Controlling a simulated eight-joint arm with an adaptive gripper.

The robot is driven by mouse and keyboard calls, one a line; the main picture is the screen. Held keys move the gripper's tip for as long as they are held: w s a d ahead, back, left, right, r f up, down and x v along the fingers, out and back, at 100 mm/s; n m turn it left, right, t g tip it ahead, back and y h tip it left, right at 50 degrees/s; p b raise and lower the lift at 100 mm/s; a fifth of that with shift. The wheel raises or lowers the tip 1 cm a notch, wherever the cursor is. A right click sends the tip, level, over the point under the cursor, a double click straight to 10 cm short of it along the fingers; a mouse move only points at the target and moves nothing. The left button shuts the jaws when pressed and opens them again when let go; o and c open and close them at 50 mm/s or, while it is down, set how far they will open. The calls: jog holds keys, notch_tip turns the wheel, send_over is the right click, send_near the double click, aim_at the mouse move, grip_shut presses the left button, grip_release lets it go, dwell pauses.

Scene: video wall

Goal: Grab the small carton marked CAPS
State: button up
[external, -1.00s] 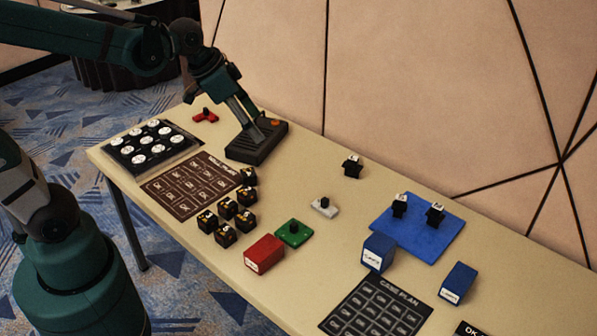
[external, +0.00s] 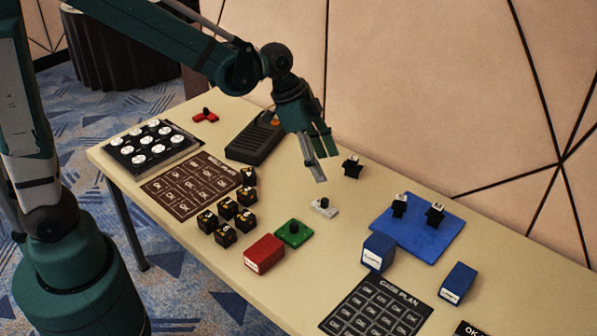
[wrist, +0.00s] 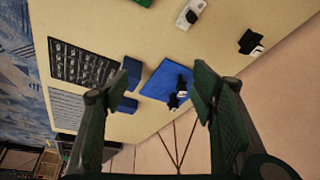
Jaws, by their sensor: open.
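Three small cartons with white labels stand on the table; the label print is too small to read, so I cannot tell which is marked CAPS. One is a red carton (external: 265,253) at front centre. One is a blue carton (external: 379,251) at the blue mat's near edge. Another is a smaller blue carton (external: 459,282) farther right. In the wrist view, two blue carton shapes (wrist: 131,70) (wrist: 127,105) show left of the mat, partly behind my left finger. My gripper (external: 323,161) is open and empty above the table, left of and behind the blue cartons.
A blue mat (external: 415,244) carries two black switch-like pieces. A grey piece (external: 325,207), a green piece (external: 294,233) and a black piece (external: 352,166) lie nearby. Several black cubes (external: 227,210) sit left of the red carton. A black device (external: 255,140) is behind; a wall backs the table.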

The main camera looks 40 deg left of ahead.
aim_at(375, 238)
jog(key=d+f+m, duration=0.1)
jog(key=d+f, duration=0.3)
jog(key=d, duration=0.1)
jog(key=d+f+m+g, duration=0.1)
jog(key=d+f+m, duration=0.1)
jog(key=d+f, duration=0.2)
jog(key=d+f+m+g, duration=0.1)
jog(key=d+f+m, duration=0.1)
jog(key=d+f, duration=0.2)
jog(key=shift+w+d+f+h, duration=0.15)
jog(key=shift+w+d, duration=0.05)
jog(key=shift+d, duration=0.7)
jog(key=shift+w+d+f+h, duration=0.1)
jog(key=shift+w+d+h, duration=0.05)
jog(key=shift+d, duration=0.7)
jog(key=shift+s+d+f+m+g, duration=0.1)
jog(key=shift+d+f+m+g, duration=0.2)
jog(key=shift+d+f, duration=0.05)
jog(key=shift+x, duration=1.3)
jog(key=shift+b+x, duration=0.85)
jog(key=shift+x, duration=1.75)
jog(key=shift+d+r, duration=0.1)
jog(key=shift+d, duration=0.1)
jog(key=shift+c, duration=0.3)
jog(key=c, duration=1.1)
